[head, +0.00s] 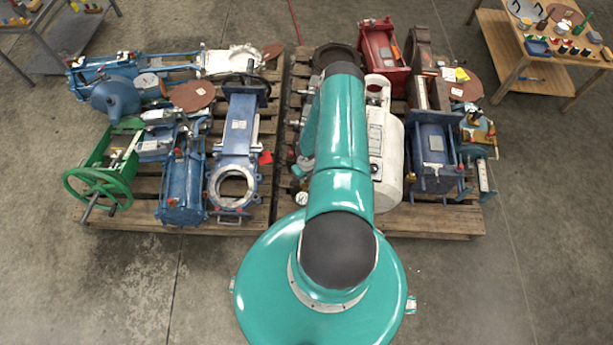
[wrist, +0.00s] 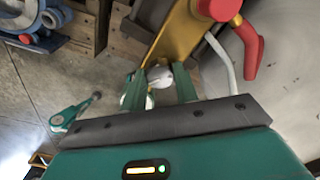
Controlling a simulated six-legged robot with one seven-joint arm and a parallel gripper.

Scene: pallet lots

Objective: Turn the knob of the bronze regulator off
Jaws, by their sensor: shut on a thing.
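In the wrist view my gripper (wrist: 159,80) has its two green fingers on either side of a small pale, rounded knob (wrist: 158,73) and is shut on it. The knob sits at the lower end of a gold-bronze body (wrist: 177,38), which I take for the bronze regulator. The fingers hide part of the knob, and its turned position cannot be read. In the head view my teal arm reaches over the right pallet and hides the gripper; I cannot make out the regulator there.
In the wrist view a red handle (wrist: 250,52) and a red cap (wrist: 219,6) are close on the right, beside a large pale rounded surface (wrist: 284,40). The right pallet (head: 440,221) and left pallet (head: 240,226) are crowded with machine parts. The floor in front is clear.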

